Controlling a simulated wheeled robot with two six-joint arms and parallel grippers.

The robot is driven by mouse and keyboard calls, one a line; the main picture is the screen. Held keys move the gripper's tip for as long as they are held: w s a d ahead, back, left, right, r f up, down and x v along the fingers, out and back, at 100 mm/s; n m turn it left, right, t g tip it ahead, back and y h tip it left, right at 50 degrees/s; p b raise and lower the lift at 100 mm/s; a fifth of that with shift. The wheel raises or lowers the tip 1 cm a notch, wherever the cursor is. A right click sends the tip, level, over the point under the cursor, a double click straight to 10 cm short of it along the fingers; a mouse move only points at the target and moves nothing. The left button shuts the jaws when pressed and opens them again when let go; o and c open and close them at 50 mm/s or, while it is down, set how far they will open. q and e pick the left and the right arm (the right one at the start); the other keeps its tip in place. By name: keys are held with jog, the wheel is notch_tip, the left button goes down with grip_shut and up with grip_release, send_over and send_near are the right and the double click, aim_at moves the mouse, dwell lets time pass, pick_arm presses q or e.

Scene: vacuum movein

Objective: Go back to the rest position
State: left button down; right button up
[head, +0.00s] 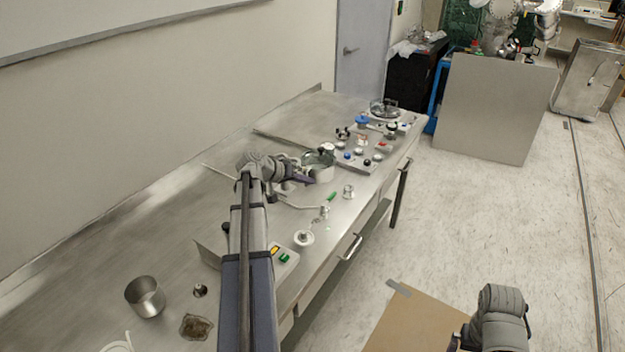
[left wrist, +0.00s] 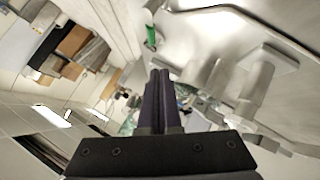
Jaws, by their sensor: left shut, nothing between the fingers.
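My left arm reaches out over the metal workbench (head: 150,240) in the head view. My left gripper (head: 308,181) is above the bench, beside a round metal pot (head: 321,171) as seen from the head. In the left wrist view the dark fingers of the left gripper (left wrist: 160,78) are together with nothing between them. Part of my right arm shows at the bottom right of the head view, over the floor side of the bench. My right gripper is not in view.
A metal cup (head: 145,296) and a box with a green switch (head: 285,258) stand on the near bench. Small fittings and a panel with knobs (head: 359,160) lie farther along. A wall borders the bench's left side. The floor (head: 480,210) to the right is largely open.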

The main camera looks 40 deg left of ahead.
pick_arm(q)
jog(key=p+v, duration=0.2)
jog(key=v, duration=0.4)
jog(key=shift+w+a, duration=0.1)
jog(key=d+f+m+g+h, duration=0.1)
jog(key=d+f+m+g, duration=0.15)
jog(key=d, duration=1.25)
jog(key=d+f+m+g, duration=0.2)
jog(key=d+f+g, duration=0.2)
jog(key=d, duration=1)
jog(key=s+d+f+m+g+y, duration=0.1)
jog(key=s+d+m+g+y, duration=0.1)
jog(key=s+d, duration=0.5)
jog(key=s+d+f+m+g+y, duration=0.1)
jog(key=s+d, duration=0.6)
jog(key=d, duration=0.8)
jog(key=m+g+y, duration=0.1)
jog(key=y, duration=0.1)
jog(key=shift+s+f+y, duration=0.2)
jog(key=shift+s+y, duration=0.05)
jog(key=shift+y, duration=0.15)
